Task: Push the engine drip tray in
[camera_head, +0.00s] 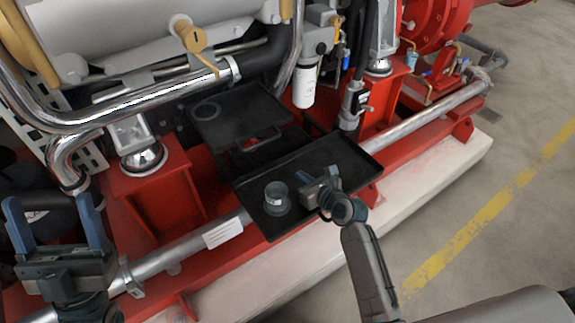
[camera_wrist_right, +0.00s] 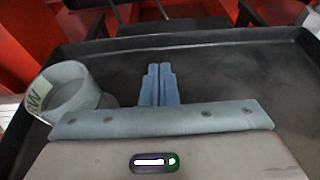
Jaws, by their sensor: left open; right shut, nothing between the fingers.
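The black drip tray (camera_head: 325,158) sticks out from under the engine, across the red base rail, in the head view. It also fills much of the right wrist view (camera_wrist_right: 235,70). A grey cup-like container (camera_head: 277,199) stands in its front left part and shows at the left of the wrist view (camera_wrist_right: 68,92). My right gripper (camera_head: 322,184) is over the tray, right of the container. Its blue fingers (camera_wrist_right: 159,85) are together and empty; whether they touch the tray is unclear. My left gripper (camera_head: 56,222) is open and empty at the lower left, away from the tray.
A dark plate (camera_head: 235,115) with a round ring lies behind the tray under the engine. Red mounts (camera_head: 158,185) and a silver pipe (camera_head: 435,112) flank the tray. A white filter (camera_head: 305,86) hangs above. The floor (camera_head: 520,220) at right is clear.

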